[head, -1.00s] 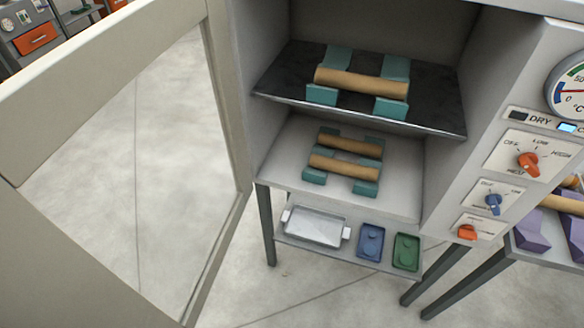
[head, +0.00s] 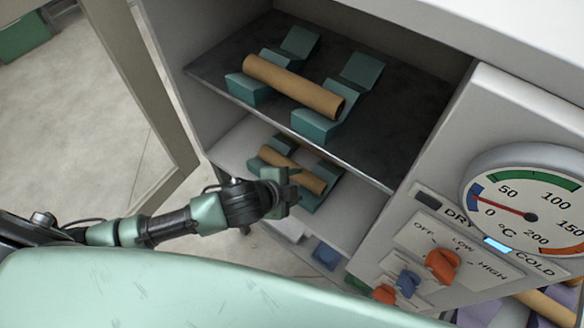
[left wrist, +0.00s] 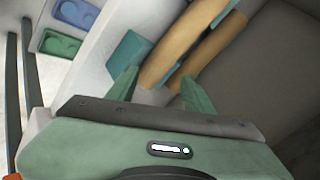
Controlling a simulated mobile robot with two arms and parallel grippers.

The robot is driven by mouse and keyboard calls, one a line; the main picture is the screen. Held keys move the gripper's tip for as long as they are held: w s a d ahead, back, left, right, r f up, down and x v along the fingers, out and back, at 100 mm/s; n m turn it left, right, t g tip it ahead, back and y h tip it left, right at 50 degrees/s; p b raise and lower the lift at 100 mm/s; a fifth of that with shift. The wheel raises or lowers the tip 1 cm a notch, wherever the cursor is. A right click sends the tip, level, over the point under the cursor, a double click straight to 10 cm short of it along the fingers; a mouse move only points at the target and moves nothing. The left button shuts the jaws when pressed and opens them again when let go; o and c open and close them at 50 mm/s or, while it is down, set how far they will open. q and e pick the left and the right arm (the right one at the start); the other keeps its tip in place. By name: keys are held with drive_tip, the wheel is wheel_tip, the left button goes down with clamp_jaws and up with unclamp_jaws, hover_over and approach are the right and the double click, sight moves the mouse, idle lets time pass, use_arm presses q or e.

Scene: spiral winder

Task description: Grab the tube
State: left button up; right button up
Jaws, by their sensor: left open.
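A brown tube (head: 290,85) lies across teal V-shaped rests (head: 318,124) on the dark upper shelf of the open cabinet. On the lower shelf, another brown tube (head: 291,168) lies on teal rests, partly hidden by my gripper. My left gripper (head: 287,187) is open and empty at the front of the lower shelf. Its fingers (left wrist: 158,88) point at the nearer tube in the wrist view; whether they touch it I cannot tell. My right gripper is out of view.
The upper shelf's front edge (head: 345,160) overhangs the lower shelf. The open door (head: 130,70) stands left. A blue tray (head: 326,255) is below; blue and green trays (left wrist: 77,12) show in the wrist view. The control panel (head: 470,235) and gauge (head: 530,208) are right.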

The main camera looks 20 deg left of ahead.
use_arm(q)
drive_tip(key=w+a+m, duration=0.1)
drive_tip(key=m, duration=0.1)
drive_tip(key=w+a+f+m, duration=0.1)
drive_tip(key=a+m, duration=0.1)
drive_tip(key=w+a+f+m, duration=0.1)
drive_tip(key=a+m, duration=0.1)
drive_tip(key=shift+w+a, duration=0.15)
drive_tip(key=shift+a, duration=0.05)
drive_tip(key=shift+p+x, duration=0.7)
drive_tip(key=shift+x, duration=2.25)
drive_tip(key=shift+d+r, duration=0.1)
drive_tip(key=shift+r, duration=0.1)
clamp_jaws()
